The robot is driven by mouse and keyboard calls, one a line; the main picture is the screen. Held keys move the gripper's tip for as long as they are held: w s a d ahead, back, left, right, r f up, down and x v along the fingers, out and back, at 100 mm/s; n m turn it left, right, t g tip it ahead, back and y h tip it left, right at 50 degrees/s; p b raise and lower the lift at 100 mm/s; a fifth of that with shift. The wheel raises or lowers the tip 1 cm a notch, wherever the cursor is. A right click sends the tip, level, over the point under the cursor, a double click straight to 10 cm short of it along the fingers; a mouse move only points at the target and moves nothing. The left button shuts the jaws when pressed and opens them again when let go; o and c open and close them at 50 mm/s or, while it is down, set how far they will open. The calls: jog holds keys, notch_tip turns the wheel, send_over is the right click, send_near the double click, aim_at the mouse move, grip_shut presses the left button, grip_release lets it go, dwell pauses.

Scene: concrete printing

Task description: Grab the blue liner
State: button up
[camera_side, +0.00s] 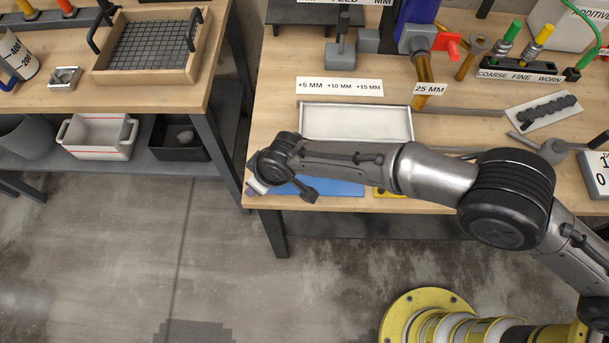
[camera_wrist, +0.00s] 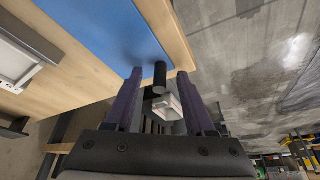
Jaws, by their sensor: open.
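The blue liner (camera_side: 340,188) is a flat blue sheet lying on the right workbench along its front edge. My arm hides part of it in the side view. It also shows in the wrist view (camera_wrist: 105,28), where it fills the upper left beside the wooden edge. My gripper (camera_side: 254,188) is at the bench's front left corner, just left of the liner. In the wrist view the gripper (camera_wrist: 161,72) has two purple fingers spread apart, with the tips near the liner's corner. I see no liner between the fingers.
A dark rod and a pale block (camera_wrist: 168,106) show between the fingers; their distance is unclear. A white tray (camera_side: 355,123) lies behind the liner. A yellow piece (camera_side: 386,193) is right of it. A gap separates this bench from the left one.

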grip_shut()
jog(key=shift+r, duration=0.15)
dwell(0.4)
